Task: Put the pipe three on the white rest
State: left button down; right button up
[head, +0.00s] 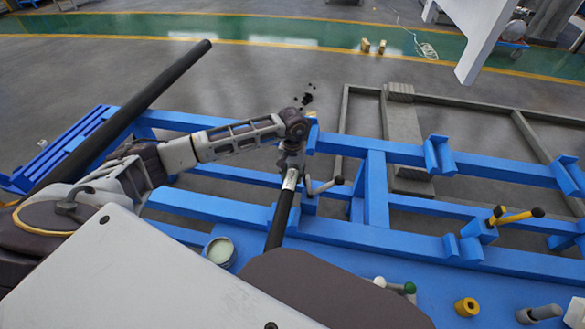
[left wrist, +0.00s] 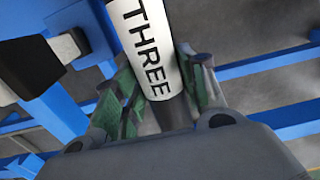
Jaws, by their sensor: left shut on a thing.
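Pipe three (head: 281,216) is a dark tube with a white band. In the left wrist view its white band (left wrist: 149,50) reads THREE. My left gripper (head: 291,162) is shut on the pipe near this band, with its fingers (left wrist: 165,90) on either side of the tube. The pipe slants down toward me over the blue frame, and its lower end is hidden behind a dark part in front. I cannot make out a white rest for certain. My right gripper is out of view.
A blue frame (head: 374,190) with upright brackets (head: 440,156) spans the middle. A long dark bar (head: 140,105) slants across the left. A pale-topped can (head: 220,251), a yellow ring (head: 467,307) and yellow-and-black handles (head: 515,217) are near the front. Open floor lies behind.

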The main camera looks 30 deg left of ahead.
aim_at(293, 179)
pick_arm(q)
jog(key=shift+w+f, duration=0.1)
jog(key=shift+f, duration=0.1)
dwell(0.3)
jog(key=shift+f, duration=1.9)
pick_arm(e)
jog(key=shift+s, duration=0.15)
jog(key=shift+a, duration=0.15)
pick_arm(q)
jog(key=c, duration=1.2)
grip_release()
jog(key=shift+f, duration=0.15)
jog(key=o, duration=0.4)
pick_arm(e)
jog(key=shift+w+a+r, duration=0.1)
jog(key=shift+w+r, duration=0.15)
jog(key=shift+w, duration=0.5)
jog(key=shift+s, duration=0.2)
